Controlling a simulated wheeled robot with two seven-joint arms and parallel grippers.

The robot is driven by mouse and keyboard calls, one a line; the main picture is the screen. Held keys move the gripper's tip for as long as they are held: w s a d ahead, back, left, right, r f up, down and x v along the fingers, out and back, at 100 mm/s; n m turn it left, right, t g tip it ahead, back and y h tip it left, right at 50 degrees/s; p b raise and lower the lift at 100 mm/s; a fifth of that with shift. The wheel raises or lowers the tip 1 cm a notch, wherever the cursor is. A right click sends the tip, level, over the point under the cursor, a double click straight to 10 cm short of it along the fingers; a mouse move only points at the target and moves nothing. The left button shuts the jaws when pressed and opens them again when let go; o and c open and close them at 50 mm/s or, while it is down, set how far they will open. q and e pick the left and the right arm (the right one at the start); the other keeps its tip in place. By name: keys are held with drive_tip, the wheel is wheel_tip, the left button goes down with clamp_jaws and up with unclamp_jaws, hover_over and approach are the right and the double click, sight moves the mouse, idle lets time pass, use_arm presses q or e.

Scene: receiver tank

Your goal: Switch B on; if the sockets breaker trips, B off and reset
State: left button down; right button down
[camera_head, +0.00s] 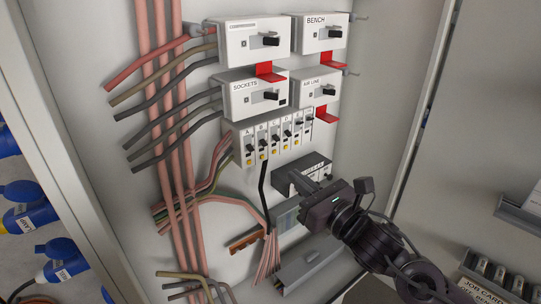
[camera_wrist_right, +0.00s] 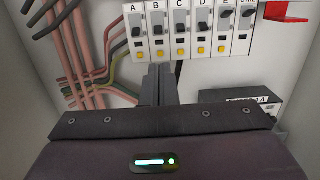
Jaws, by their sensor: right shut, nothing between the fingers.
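A row of narrow breaker modules labelled A to E plus CTRL hangs on the back panel. Module B (camera_head: 262,144) is second from the left, with a dark lever and a yellow button; it also shows in the right wrist view (camera_wrist_right: 158,38). My left gripper is out of view.
Other white boxes are COMPRESSOR (camera_head: 249,42), BENCH (camera_head: 318,35) and AIR LINE (camera_head: 315,88). Red tabs (camera_head: 327,115) jut out below some boxes. A dark-topped box (camera_head: 302,176) lies beside my right fingers. Pink cables (camera_head: 172,130) run down the left; blue plugs hang outside.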

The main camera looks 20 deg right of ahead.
sight(262, 148)
drive_tip(key=p+x, duration=0.4)
drive_tip(key=x, duration=0.4)
drive_tip(key=shift+w+r, duration=0.15)
drive_tip(key=shift+r, duration=0.05)
drive_tip(key=shift+w+a+f, duration=0.1)
drive_tip(key=shift+w+a, duration=0.2)
drive_tip(key=shift+w, duration=0.35)
drive_tip(key=shift+s+d+r+g+h+p, duration=0.1)
drive_tip(key=shift+s+r+g+h+p, duration=0.15)
drive_tip(key=shift+g+p, duration=0.45)
